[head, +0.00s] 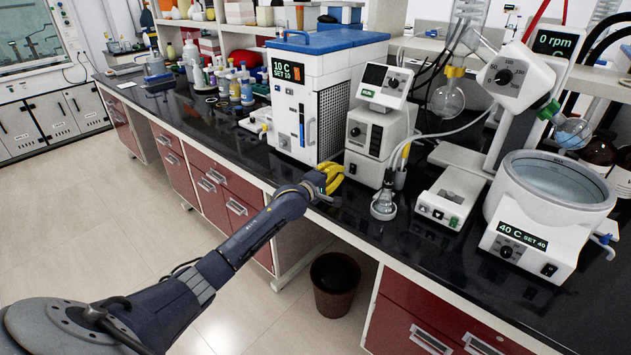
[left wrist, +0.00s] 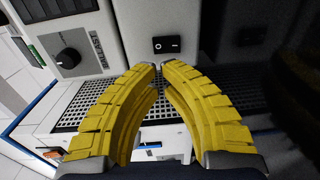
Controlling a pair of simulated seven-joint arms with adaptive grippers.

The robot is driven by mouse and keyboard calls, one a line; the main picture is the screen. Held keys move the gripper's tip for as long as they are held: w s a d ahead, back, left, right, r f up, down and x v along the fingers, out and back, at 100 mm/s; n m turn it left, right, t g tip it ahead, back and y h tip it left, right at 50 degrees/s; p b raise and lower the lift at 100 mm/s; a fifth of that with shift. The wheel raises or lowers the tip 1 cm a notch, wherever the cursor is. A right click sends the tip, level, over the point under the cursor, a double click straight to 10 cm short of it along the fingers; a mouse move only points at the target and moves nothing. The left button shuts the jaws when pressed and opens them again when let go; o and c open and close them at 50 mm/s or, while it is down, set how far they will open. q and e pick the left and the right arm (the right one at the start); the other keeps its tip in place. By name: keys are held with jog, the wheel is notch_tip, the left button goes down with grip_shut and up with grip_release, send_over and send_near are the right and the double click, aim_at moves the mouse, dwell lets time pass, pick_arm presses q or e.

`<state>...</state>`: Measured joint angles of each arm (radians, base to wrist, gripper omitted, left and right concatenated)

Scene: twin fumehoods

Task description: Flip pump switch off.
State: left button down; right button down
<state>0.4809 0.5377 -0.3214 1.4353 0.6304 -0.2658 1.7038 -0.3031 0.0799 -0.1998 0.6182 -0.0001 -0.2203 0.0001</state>
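The pump (head: 367,135) is a white box with a black knob, standing on the black bench right of the blue-topped chiller, with a small screen unit on top. A black rocker switch (left wrist: 167,45) shows on a pale panel in the left wrist view, just beyond my fingertips; which way it is pressed is too small to tell. My left gripper (head: 328,177) has yellow fingers and is in front of the chiller and pump. In the left wrist view its tips (left wrist: 161,68) meet with nothing between them. I cannot tell whether they touch the panel. My right gripper is not in view.
The chiller (head: 314,105) stands close beside the pump. A glass flask (head: 383,204) with tubing sits just right of my gripper. A white heating bath (head: 547,215) and rotary evaporator stand further right. Bottles (head: 236,85) crowd the bench at left.

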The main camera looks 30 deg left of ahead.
pick_arm(q)
jog(key=s, duration=0.3)
jog(key=s+a, duration=0.1)
jog(key=s, duration=0.5)
jog(key=shift+a+r, duration=0.35)
